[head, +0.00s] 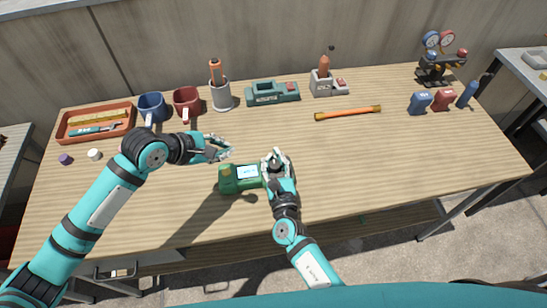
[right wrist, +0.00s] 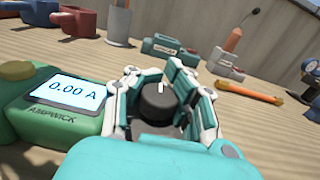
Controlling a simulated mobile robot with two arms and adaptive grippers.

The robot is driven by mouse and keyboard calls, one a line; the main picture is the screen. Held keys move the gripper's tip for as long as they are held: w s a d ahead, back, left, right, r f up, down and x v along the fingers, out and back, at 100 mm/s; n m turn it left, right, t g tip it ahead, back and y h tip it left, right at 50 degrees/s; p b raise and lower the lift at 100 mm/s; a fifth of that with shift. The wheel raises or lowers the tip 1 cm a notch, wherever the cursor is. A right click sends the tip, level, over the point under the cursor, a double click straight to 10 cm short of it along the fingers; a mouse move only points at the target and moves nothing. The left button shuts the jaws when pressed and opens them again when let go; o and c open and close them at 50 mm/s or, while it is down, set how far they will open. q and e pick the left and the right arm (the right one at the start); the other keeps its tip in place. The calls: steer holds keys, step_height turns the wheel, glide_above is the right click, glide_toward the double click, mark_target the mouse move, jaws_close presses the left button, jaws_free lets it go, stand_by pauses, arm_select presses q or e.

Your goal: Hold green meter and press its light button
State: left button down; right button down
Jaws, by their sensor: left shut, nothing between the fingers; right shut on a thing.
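The green meter (head: 229,185) lies over the front middle of the table, apparently face up. In the right wrist view its body (right wrist: 50,130) carries a pale blue screen (right wrist: 62,90) reading "0.00 A", the word AMPWICK, and a yellowish round button (right wrist: 16,70) at the far left. My right gripper (head: 275,160) is shut on the meter's right end. Its fingers (right wrist: 160,95) stand around a black round knob (right wrist: 157,97). My left gripper (head: 222,150) is shut and empty, just above and left of the meter, apart from it.
Along the back are an orange tray (head: 66,130), a blue mug (head: 152,106), a red mug (head: 187,99), a cup holding a tool (head: 221,97), a teal device (head: 272,92) and a grey holder (head: 329,86). An orange tube (head: 348,113) lies right of centre. The right front is clear.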

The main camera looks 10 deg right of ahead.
steer(key=shift+s+f, duration=0.2)
steer(key=shift+f, duration=0.2)
arm_select(q)
steer(key=shift+a, duration=0.1)
arm_select(e)
steer(key=c, duration=1.1)
jaws_free()
steer(key=shift+r, duration=0.15)
steer(key=shift+c, duration=0.2)
steer(key=o, duration=0.6)
steer(key=shift+w+r, duration=0.1)
steer(key=s, duration=0.6)
steer(key=s+p, duration=0.1)
steer(key=s, duration=0.2)
steer(key=shift+d+r, duration=0.15)
steer(key=shift+d, duration=0.15)
arm_select(q)
steer(key=shift+r, duration=0.55)
